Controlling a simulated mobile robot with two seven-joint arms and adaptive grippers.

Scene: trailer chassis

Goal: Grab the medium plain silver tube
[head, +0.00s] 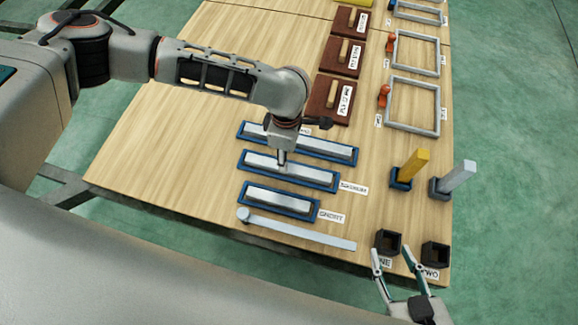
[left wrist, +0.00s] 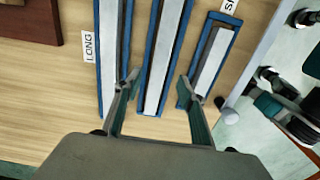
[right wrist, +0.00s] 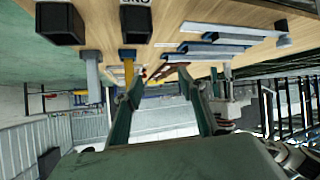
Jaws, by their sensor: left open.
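The medium silver tube (head: 300,171) lies in a blue tray (head: 247,169) with a label at its right end, the middle one of three. In the left wrist view the medium tube (left wrist: 164,55) runs between my open fingers. My left gripper (head: 282,160) points down over this tube; it also shows in the left wrist view (left wrist: 158,80). I cannot tell how far above the tube it is. My right gripper (head: 391,252) is open and empty beyond the table's front edge; its fingers also show in the right wrist view (right wrist: 153,85).
The long tube (head: 330,150) and the short tube (head: 280,200) lie in trays on either side. A loose grey bar (head: 300,233) lies near the front edge. Dark square holders (head: 388,242), upright yellow (head: 413,165) and grey (head: 460,177) bars stand to the right. The table's left is clear.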

